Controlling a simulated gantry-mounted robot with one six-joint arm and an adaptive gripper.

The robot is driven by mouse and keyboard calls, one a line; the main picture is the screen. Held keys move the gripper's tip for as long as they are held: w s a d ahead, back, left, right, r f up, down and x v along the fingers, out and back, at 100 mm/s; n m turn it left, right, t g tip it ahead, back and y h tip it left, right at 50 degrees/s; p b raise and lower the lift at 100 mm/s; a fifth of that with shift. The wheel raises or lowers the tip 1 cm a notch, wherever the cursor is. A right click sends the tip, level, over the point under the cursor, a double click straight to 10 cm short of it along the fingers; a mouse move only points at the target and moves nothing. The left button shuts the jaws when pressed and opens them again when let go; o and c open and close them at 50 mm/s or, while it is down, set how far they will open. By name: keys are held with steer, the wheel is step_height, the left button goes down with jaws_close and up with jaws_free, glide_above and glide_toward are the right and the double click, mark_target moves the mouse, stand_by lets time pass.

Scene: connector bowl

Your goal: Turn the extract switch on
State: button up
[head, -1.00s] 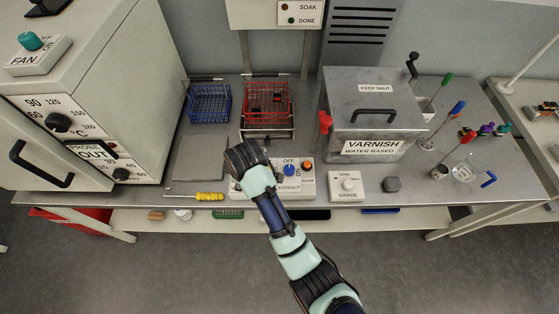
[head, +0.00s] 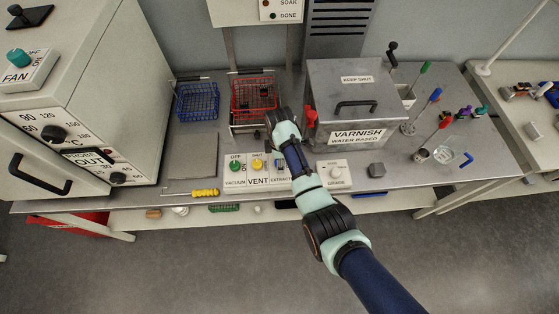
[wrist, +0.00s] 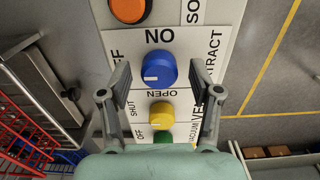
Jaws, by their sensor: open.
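The blue extract knob (wrist: 158,69) stands on the pale control panel (wrist: 187,108) and lies between the open fingers of my gripper (wrist: 160,82) in the wrist view. A gap shows on each side of it; I cannot tell the height of the fingertips over the panel. Its white mark points left in the wrist view, toward the partly cut-off OFF label. The yellow vent knob (wrist: 162,115) and green vacuum knob (wrist: 162,138) are below it. In the head view my arm largely covers the extract switch, and my fingers are hidden.
An orange button (wrist: 129,8) sits beside the blue knob. On the bench, a red wire basket (head: 253,98), a blue basket (head: 197,101) and the varnish tank (head: 350,110) stand behind the panel. A grade dial box (head: 337,175) is right of it.

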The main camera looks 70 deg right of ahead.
steer(key=shift+f, duration=0.15)
steer(key=c, duration=1.1)
steer(key=shift+c, duration=0.2)
steer(key=shift+m+p, duration=0.3)
steer(key=shift+m, duration=0.1)
steer(key=m+p, duration=0.1)
steer(key=m, duration=0.1)
steer(key=shift+m+p, duration=0.3)
steer(key=shift+m, duration=0.1)
steer(key=m+p, duration=0.1)
steer(key=m, duration=0.4)
steer(key=shift+p, duration=0.35)
steer(key=m, duration=0.5)
steer(key=shift+p, duration=0.4)
steer(key=shift+m, duration=2.2)
